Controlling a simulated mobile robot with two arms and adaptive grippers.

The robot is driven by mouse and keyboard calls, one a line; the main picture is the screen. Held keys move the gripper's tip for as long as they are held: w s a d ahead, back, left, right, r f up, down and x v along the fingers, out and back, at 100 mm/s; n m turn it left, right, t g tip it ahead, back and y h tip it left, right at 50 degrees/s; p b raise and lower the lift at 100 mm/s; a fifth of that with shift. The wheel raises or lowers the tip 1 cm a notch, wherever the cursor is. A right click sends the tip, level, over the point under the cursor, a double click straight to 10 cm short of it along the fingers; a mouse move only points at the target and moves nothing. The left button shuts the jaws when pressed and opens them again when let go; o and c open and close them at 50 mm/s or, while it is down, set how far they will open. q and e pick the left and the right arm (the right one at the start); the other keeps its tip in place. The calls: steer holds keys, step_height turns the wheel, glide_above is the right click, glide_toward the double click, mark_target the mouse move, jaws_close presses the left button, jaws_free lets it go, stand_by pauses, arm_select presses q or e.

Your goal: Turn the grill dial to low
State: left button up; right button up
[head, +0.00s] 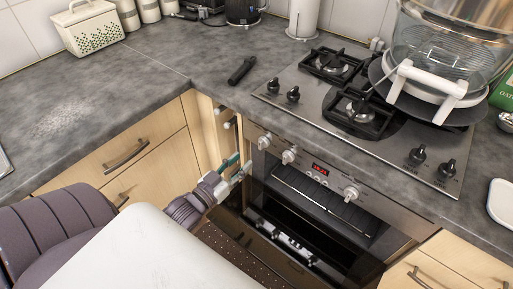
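The oven's steel control panel (325,180) is under the front edge of the worktop. It carries two light round dials at its left end, the outer dial (263,142) and the inner dial (289,156). A third dial (351,193) is to the right of the red-lit display (320,170). I cannot read which is the grill dial or where any dial points. My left gripper (237,172) is just below and left of the outer dial, seemingly apart from it. Its fingers are small and partly hidden, so their opening is unclear. My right gripper is out of view.
The gas hob (315,95) above has its own black knobs (293,95). A large glass bowl appliance (450,45) stands on its right side. A black object (242,71) lies on the worktop. Drawer handles (126,154) stick out at the left. Room in front of the panel is open.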

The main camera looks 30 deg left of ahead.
mark_target(259, 145)
arm_select(q)
steer(key=w, duration=0.6)
steer(key=shift+w+d, duration=0.25)
steer(key=shift+d, duration=0.05)
steer(key=shift+w, duration=0.6)
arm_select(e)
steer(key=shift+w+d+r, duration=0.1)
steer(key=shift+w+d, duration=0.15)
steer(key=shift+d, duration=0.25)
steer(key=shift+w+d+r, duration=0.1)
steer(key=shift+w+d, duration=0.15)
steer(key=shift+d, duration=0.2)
arm_select(q)
steer(key=c, duration=0.6)
jaws_close()
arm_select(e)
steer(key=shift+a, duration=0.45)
